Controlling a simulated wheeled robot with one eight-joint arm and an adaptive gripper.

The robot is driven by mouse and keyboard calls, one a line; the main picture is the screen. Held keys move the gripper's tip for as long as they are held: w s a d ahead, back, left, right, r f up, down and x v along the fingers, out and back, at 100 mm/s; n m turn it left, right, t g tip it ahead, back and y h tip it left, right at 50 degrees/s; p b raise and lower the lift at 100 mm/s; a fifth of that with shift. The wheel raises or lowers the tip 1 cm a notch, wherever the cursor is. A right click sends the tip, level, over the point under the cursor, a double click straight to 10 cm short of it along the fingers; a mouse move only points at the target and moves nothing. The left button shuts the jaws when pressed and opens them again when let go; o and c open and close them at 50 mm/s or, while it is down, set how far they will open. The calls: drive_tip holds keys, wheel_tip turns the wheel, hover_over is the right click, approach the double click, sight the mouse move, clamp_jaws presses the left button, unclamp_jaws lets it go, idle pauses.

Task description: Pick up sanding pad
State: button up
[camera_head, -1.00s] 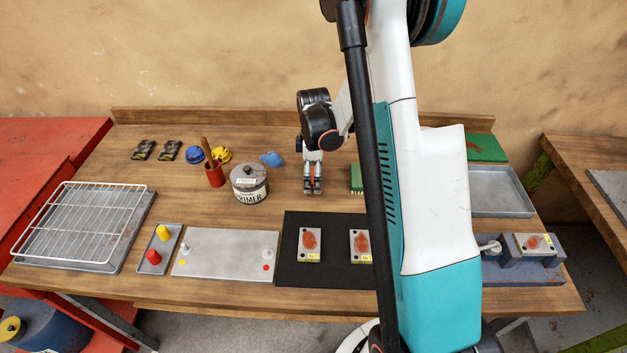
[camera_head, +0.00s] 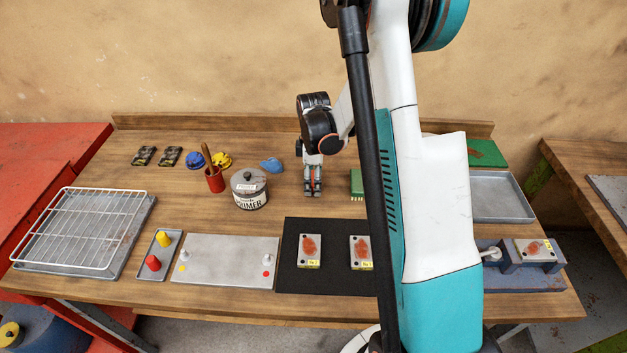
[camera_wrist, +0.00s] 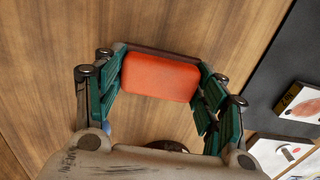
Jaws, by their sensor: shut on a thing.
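The sanding pad, an orange-red block (camera_wrist: 160,77) with a dark backing edge, sits between the green-padded fingers of my gripper (camera_wrist: 161,84) in the wrist view. The fingers are shut on its two short ends. In the head view my gripper (camera_head: 313,190) points down over the middle of the bench, left of a green brush-like block. The pad is hidden or too small to make out there. I cannot tell whether it touches the wood or is just above it.
A primer can (camera_head: 250,192) and a red cup (camera_head: 214,181) stand left of my gripper. A black mat (camera_head: 328,276) with two rusty plates lies in front. A wire rack (camera_head: 80,228) is far left, a grey tray (camera_head: 500,197) right. Bare wood surrounds my gripper.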

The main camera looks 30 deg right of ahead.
wheel_tip(320, 180, up, 19)
drive_tip(key=p, duration=0.4)
drive_tip(key=shift+r, duration=0.15)
